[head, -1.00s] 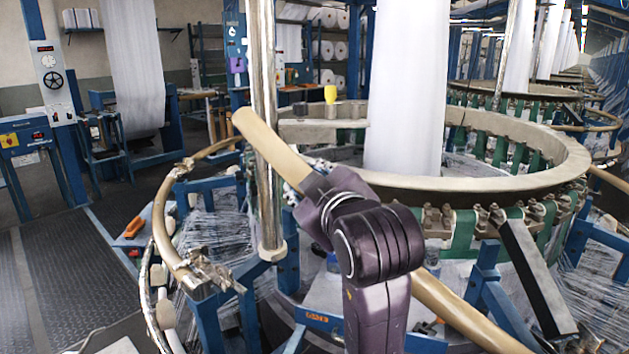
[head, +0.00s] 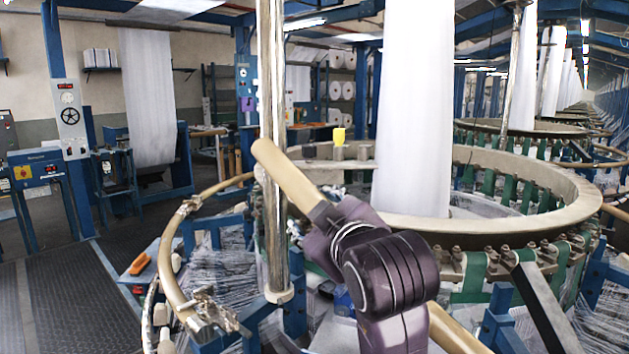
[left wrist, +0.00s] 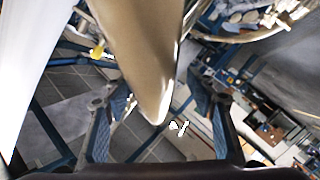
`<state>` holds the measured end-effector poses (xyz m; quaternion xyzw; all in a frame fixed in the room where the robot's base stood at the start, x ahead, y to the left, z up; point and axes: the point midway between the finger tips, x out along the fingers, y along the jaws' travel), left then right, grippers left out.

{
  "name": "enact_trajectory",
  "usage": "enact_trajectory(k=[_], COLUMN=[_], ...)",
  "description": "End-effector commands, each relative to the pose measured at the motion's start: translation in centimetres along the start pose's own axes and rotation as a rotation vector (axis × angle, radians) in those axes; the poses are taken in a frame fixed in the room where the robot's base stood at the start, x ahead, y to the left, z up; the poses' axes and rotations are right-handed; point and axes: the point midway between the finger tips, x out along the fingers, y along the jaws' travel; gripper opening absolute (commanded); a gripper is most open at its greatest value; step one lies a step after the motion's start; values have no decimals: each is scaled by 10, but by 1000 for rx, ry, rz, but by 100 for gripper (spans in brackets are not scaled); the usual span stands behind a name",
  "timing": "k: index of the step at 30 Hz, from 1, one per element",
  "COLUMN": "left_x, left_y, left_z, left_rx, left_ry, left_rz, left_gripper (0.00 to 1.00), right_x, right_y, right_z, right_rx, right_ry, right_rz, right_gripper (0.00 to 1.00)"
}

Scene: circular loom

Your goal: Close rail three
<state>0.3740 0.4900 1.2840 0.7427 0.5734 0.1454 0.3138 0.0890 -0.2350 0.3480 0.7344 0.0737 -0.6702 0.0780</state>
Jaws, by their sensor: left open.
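A tan curved rail (head: 285,175) slants up past the steel post, its free end raised at the upper left. Its lower part (head: 455,335) shows again right of my arm. My dark purple left gripper (head: 322,222) is at the rail's middle; my arm hides part of the contact. In the left wrist view the rail (left wrist: 150,60) comes down between the two open fingers (left wrist: 158,122), its rounded end visible. I cannot tell whether they touch it. Another tan rail (head: 172,255) curves along the loom's left side. No rail number is readable. My right gripper is not in view.
A steel post (head: 272,190) stands close to the raised rail end. The loom's broad beige ring (head: 500,230) lies behind my arm, with white fabric (head: 410,120) rising from it. A floor aisle (head: 75,290) is free at left.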

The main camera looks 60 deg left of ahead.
Motion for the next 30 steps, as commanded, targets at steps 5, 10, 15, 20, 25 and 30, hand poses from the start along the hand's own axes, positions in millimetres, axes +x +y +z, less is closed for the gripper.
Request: enact_trajectory(k=[5, 10, 15, 20, 25, 30], left_x=[-4, -8, -10, -11, -11, -11], left_y=[18, 33, 44, 49, 50, 50], left_z=[-21, -40, -53, -59, -60, -60], left_rx=[-6, -4, -1, -1, 1, 1], left_ry=[-1, -1, 0, 0, 0, 1], left_rz=[1, 0, 0, -1, -1, -1], left_gripper=[52, 52, 52, 52, 52, 52], right_x=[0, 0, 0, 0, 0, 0], right_y=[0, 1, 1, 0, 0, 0], right_z=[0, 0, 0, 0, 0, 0], right_rx=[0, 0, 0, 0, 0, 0], right_ry=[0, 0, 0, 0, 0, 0], right_rz=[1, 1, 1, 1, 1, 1], right_gripper=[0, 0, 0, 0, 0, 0])
